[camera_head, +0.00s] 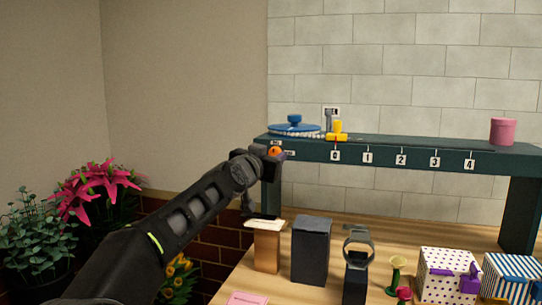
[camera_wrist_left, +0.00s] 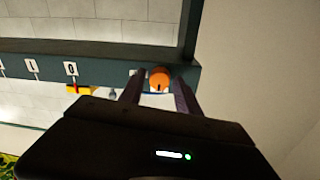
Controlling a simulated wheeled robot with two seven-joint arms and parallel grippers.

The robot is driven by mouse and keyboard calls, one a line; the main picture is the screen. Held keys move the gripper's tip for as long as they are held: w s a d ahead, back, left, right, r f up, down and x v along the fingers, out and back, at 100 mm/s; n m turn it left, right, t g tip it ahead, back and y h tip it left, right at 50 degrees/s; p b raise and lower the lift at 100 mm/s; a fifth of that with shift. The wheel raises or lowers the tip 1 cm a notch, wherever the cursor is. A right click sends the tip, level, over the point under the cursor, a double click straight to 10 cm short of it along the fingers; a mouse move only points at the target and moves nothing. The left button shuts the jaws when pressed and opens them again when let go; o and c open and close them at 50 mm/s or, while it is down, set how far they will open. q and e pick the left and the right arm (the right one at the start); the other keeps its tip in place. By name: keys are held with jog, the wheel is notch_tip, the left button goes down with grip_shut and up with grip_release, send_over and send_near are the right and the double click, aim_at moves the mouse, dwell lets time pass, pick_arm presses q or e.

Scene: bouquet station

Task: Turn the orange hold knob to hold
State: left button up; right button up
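The orange hold knob (camera_head: 275,151) sits on the front face of the dark green rail (camera_head: 400,157), near its left end. It also shows in the left wrist view (camera_wrist_left: 159,77), with a dark mark on its lower edge. My left gripper (camera_head: 262,160) is at the knob. In the left wrist view its two fingers (camera_wrist_left: 159,88) stand apart, one on each side of the knob, with a narrow gap visible. Small white labels (camera_head: 290,153) sit beside the knob; their text is too small to read surely. My right gripper is not in view.
Several boxes, including a black one (camera_head: 312,250) and a dotted one (camera_head: 436,270), stand on the wooden table below. Potted plants (camera_head: 98,188) stand at left.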

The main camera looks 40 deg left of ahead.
pick_arm(q)
grip_shut()
jog(key=shift+m, duration=0.5)
jog(key=m+b, duration=0.1)
jog(key=m, duration=0.4)
jog(key=shift+b, duration=0.35)
jog(key=m, duration=0.2)
jog(key=shift+m+g, duration=0.4)
jog(key=m, duration=0.3)
jog(key=shift+d+r+m, duration=0.1)
jog(key=shift+m, duration=0.2)
jog(key=shift+m+p, duration=0.45)
jog(key=shift+m, duration=0.75)
jog(key=shift+m+y+p, duration=0.3)
jog(key=shift+m+p, duration=0.05)
jog(key=shift+m, duration=0.85)
